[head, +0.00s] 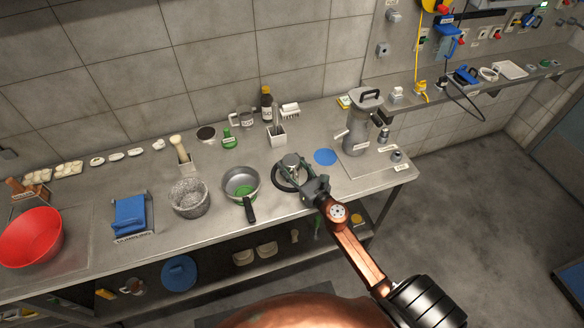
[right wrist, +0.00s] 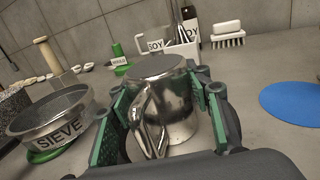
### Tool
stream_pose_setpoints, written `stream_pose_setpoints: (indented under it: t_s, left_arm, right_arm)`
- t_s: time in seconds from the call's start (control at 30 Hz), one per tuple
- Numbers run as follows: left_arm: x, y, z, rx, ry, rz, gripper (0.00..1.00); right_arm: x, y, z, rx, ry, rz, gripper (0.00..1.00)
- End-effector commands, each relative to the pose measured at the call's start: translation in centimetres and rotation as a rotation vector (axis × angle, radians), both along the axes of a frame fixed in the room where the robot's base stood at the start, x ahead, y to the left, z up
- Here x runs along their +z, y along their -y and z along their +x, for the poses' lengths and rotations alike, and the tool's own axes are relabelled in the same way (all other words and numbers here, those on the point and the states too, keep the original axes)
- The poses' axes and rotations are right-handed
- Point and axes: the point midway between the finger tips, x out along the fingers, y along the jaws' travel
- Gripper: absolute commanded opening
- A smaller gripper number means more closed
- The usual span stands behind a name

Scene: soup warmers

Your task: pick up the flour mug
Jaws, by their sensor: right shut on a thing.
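My left gripper is not in view.
A metal sieve (right wrist: 45,118) with a black handle stands close on the left, beside a stone mortar (head: 188,198). A blue disc (head: 325,156) lies on the right. Behind are a white utensil holder (head: 277,140), a soy bottle (head: 266,108) and a brush (head: 290,110).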

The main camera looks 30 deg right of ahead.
Motion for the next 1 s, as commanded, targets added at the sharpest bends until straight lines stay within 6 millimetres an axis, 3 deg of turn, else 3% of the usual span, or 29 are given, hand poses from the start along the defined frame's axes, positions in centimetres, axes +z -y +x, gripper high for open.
stream_pose_setpoints:
  t_s: [0.33, 0.57, 0.83, 1.0]
  left_arm:
    - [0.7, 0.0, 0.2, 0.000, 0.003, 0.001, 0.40]
    - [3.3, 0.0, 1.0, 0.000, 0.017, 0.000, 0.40]
    - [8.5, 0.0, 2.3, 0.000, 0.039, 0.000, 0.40]
    - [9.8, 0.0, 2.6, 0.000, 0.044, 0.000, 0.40]
  right_arm:
    - [0.9, 0.0, 0.0, 0.002, 0.001, -0.003, 0.18]
    - [4.3, -0.1, -0.2, 0.001, 0.001, -0.006, 0.18]
    - [9.8, -2.6, -4.1, 0.003, 0.001, -0.002, 0.18]
    - [11.2, -4.8, -7.6, 0.001, -0.002, 0.001, 0.18]
